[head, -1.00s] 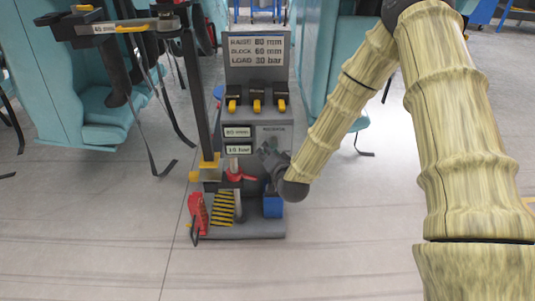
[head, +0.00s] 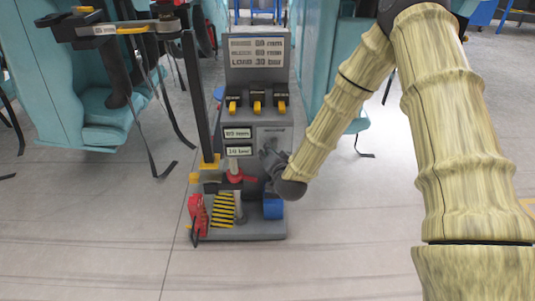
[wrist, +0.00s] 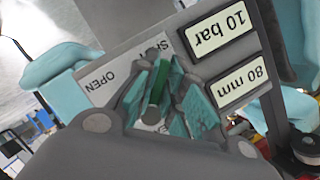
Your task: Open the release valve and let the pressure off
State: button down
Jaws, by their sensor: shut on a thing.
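The release valve's label plate (wrist: 92,84) shows upside down in the wrist view, with OPEN at its left and a partly hidden second word at the top. A green valve lever (wrist: 161,82) stands between the teal finger pads of my gripper (wrist: 172,98). The gripper is shut on it, and the pads hide much of the lever and the plate's middle. In the head view my gripper (head: 270,160) is at the front of the grey machine (head: 257,195), below the right part of its panel. The lever is hidden there.
Two readouts beside the plate read 10 bar (wrist: 222,29) and 80 mm (wrist: 239,82). A sign (head: 257,51) tops the machine. A red part (head: 235,174), a blue block (head: 273,208) and a red tool (head: 198,215) are low on it. The floor in front is clear.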

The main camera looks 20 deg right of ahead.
jog(key=shift+n+p, duration=0.3)
jog(key=shift+p, duration=0.05)
jog(key=d+n+h+p, duration=0.1)
jog(key=n+h+p, duration=0.1)
jog(key=n, duration=0.1)
jog(key=d+n+g+h+p, duration=0.1)
jog(key=n+h+p, duration=0.1)
jog(key=p, duration=0.1)
jog(key=s+d+n+g+h+p, duration=0.1)
jog(key=n+p, duration=0.2)
jog(key=shift+d+f+n+h, duration=0.3)
jog(key=shift+h, duration=0.1)
jog(key=shift+s+d+r+n+h+p, duration=0.1)
jog(key=shift+d+r+n+h+p, duration=0.1)
jog(key=shift+d+n+h, duration=0.45)
jog(key=shift+s+r+n+h+p, duration=0.15)
jog(key=shift+n+h, duration=0.2)
jog(key=shift+n, duration=0.6)
jog(key=c, duration=1.5)
grip_release()
